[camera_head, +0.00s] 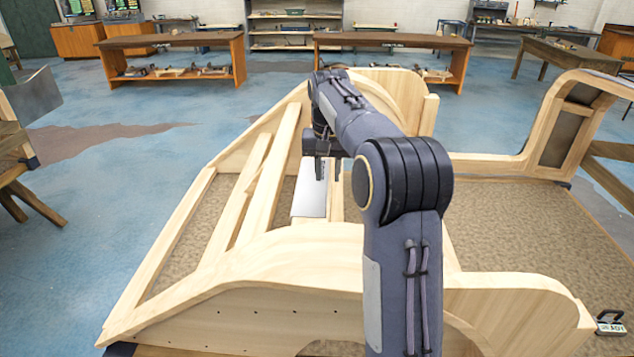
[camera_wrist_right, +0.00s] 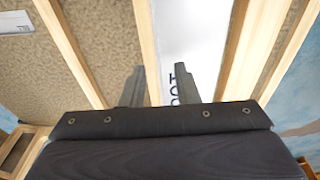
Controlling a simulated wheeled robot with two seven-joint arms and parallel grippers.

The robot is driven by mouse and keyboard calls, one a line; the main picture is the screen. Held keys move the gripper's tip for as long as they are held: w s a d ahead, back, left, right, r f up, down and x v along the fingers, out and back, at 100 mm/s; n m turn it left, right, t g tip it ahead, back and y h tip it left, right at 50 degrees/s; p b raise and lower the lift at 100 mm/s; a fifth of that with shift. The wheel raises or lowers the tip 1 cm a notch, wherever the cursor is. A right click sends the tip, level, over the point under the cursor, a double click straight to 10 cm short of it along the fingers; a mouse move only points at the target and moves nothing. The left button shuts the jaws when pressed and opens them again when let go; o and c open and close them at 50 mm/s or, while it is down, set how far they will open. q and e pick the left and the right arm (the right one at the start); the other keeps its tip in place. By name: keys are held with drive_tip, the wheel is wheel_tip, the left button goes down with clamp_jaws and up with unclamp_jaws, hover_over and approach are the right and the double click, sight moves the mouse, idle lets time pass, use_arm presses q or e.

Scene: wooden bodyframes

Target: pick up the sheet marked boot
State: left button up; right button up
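A white sheet (camera_head: 310,197) lies between the wooden beams inside the bodyframe (camera_head: 205,262). In the right wrist view the sheet (camera_wrist_right: 190,38) shows dark letters on its near part, partly hidden by my gripper; I can make out what looks like a T and an O. My right gripper (camera_head: 327,174) points down above the sheet. In the wrist view its two fingers (camera_wrist_right: 166,68) stand apart with nothing held between them, one over the beam beside the sheet and one over the sheet. I cannot tell whether they touch it. My left gripper is not in view.
Beams and curved sides of the bodyframe surround the sheet closely. A small tag with lettering (camera_head: 611,324) is at the right front; a white plate (camera_wrist_right: 15,22) lies on the brown panel in the wrist view. Workbenches (camera_head: 175,60) stand behind, with open blue floor between.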

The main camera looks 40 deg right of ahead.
clamp_jaws()
drive_tip(key=shift+r, duration=0.15)
